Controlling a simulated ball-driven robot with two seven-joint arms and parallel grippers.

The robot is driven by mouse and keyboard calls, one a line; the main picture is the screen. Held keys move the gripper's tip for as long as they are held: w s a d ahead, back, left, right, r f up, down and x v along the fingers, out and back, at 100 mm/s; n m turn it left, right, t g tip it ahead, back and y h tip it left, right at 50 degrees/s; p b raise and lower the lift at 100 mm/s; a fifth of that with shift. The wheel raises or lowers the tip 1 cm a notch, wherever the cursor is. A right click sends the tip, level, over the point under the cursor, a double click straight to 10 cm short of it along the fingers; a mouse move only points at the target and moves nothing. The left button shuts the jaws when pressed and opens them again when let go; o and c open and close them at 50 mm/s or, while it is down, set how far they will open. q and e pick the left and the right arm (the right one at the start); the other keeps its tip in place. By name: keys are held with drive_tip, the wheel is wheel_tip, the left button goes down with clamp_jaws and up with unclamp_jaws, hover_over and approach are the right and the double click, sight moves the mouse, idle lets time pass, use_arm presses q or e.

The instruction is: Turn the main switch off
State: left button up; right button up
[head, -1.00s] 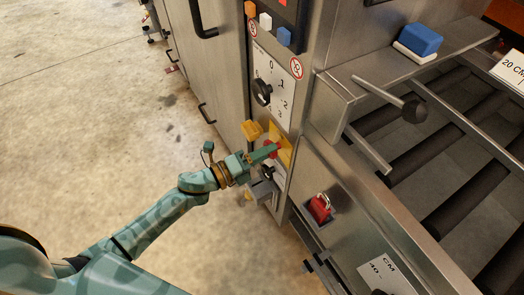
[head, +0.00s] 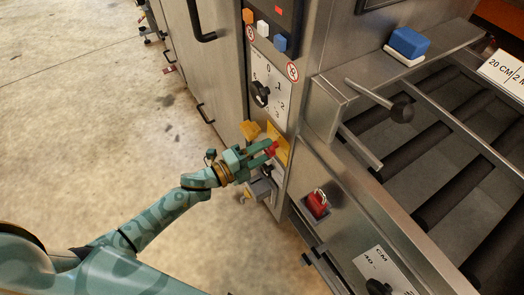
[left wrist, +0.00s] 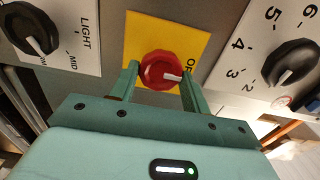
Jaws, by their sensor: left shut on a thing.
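The main switch is a red round knob (head: 271,149) on a yellow plate (head: 280,142), low on the machine's front panel. In the left wrist view the red knob (left wrist: 158,72) sits on the yellow plate (left wrist: 142,25), and its white mark points right, toward partly hidden lettering that begins with "O". My left gripper (head: 267,153) is shut on the knob, with one finger on each side of it. In the left wrist view, the gripper (left wrist: 160,75) covers the plate's lower part. My right gripper is not in view.
A black numbered dial (head: 261,93) sits above the switch, and another black knob (left wrist: 33,30) is on the other side. A red padlock (head: 318,205) and a metal ledge (head: 440,55) are to the right.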

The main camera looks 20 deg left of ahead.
use_arm(q)
drive_tip(key=o, duration=1)
drive_tip(key=p+v, duration=0.2)
drive_tip(key=v, duration=1.4)
drive_tip(key=shift+s+a+f, duration=0.1)
drive_tip(key=shift+s+a, duration=0.05)
drive_tip(key=shift+a, duration=0.05)
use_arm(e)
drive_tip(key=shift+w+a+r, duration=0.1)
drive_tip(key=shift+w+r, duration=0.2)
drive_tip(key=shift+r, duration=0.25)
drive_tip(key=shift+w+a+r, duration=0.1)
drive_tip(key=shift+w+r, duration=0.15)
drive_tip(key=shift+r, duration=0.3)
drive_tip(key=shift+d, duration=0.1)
